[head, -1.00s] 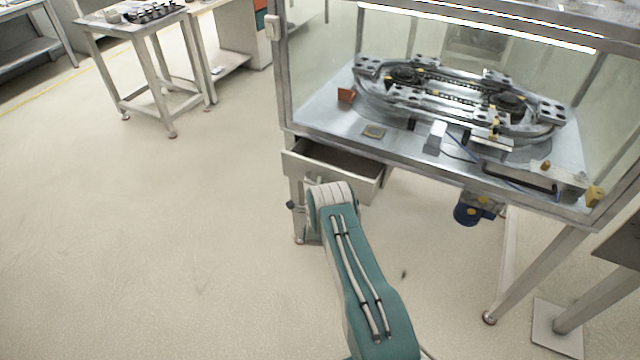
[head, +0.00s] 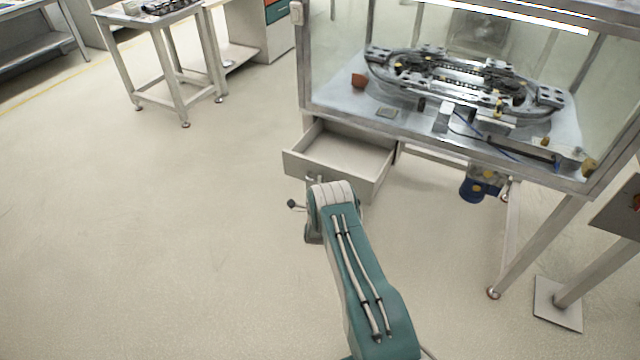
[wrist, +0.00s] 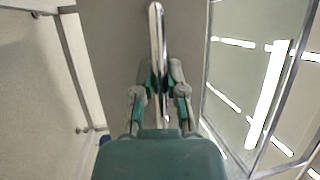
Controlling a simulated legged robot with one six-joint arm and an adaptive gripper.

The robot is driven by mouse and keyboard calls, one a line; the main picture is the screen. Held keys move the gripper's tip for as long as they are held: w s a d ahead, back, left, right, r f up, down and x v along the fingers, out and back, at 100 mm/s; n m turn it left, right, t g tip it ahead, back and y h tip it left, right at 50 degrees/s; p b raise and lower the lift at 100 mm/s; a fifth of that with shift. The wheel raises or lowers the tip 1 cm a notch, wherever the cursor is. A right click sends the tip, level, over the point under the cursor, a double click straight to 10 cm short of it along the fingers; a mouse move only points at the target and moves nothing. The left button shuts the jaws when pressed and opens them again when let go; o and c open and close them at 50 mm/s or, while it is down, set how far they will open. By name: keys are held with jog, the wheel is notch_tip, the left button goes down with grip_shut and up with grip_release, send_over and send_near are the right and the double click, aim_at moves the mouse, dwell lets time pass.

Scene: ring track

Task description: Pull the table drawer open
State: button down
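The table drawer (head: 343,151) stands well open under the table's left front corner, and its inside looks empty. Its grey front also shows in the wrist view (wrist: 108,45). A shiny bar handle (wrist: 156,45) runs along that front. My gripper (wrist: 160,88) has its green fingers on both sides of the handle, closed on it. In the head view my arm hides most of the gripper and part of the drawer front.
The table (head: 400,132) carries a metal ring track (head: 465,85) inside a glass enclosure. A blue motor (head: 474,188) hangs under it. A small side table (head: 160,60) stands at the upper left. The floor at left is clear.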

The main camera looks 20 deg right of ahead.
jog(key=c, duration=0.7)
grip_release()
jog(key=shift+s+f, duration=0.25)
jog(key=shift+f, duration=0.15)
jog(key=shift+c, duration=0.2)
jog(key=shift+o, duration=0.3)
jog(key=shift+w+a+r, duration=0.1)
jog(key=shift+a+r, duration=0.1)
jog(key=v, duration=1.2)
